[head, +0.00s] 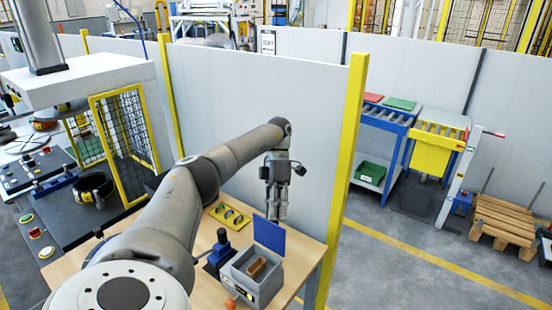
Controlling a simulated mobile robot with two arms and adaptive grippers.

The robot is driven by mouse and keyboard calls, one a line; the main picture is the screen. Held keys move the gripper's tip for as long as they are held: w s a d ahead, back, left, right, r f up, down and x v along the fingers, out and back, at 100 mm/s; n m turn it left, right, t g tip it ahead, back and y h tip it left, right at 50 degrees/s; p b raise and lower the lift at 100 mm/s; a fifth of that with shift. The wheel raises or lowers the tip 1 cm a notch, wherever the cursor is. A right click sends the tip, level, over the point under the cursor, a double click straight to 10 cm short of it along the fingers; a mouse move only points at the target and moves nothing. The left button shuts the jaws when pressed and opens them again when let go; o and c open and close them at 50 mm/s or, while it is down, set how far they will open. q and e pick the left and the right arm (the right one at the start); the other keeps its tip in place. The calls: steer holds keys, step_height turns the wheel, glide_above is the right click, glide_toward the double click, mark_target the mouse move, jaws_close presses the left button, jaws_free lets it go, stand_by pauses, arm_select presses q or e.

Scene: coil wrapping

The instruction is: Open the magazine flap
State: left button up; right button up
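The magazine is a grey open-topped box (253,286) on the wooden table at the bottom centre. Its blue flap (269,234) stands raised at the back edge of the box, so the inside shows. A brown block (257,267) lies inside. My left gripper (277,214) points down just behind and above the flap's top edge. I cannot tell whether it touches the flap. Its fingers look close together, but their gap is not clear. I see nothing held in them. My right gripper is not in view.
A blue device with a dark lever (220,248) stands left of the box. A yellow plate with dark handles (230,214) lies behind it on the wooden table (302,247). A yellow post (341,180) and grey wall panels stand close behind. A press with a yellow cage (122,140) is left.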

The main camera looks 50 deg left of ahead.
arm_select(q)
steer(key=o, duration=0.4)
steer(key=shift+s+d+f, duration=0.1)
steer(key=shift+d+f, duration=0.05)
steer(key=shift+f, duration=0.5)
steer(key=shift+s+d+f, duration=0.1)
steer(key=shift+d+f, duration=0.05)
steer(key=shift+f, duration=0.45)
steer(key=shift+o, duration=0.5)
steer(key=shift+w+a+f+g, duration=0.1)
steer(key=shift+w+g, duration=0.2)
steer(key=shift+w, duration=0.2)
steer(key=v, duration=0.7)
steer(key=shift+w+r, duration=0.25)
steer(key=shift+r, duration=0.1)
steer(key=shift+c, duration=0.2)
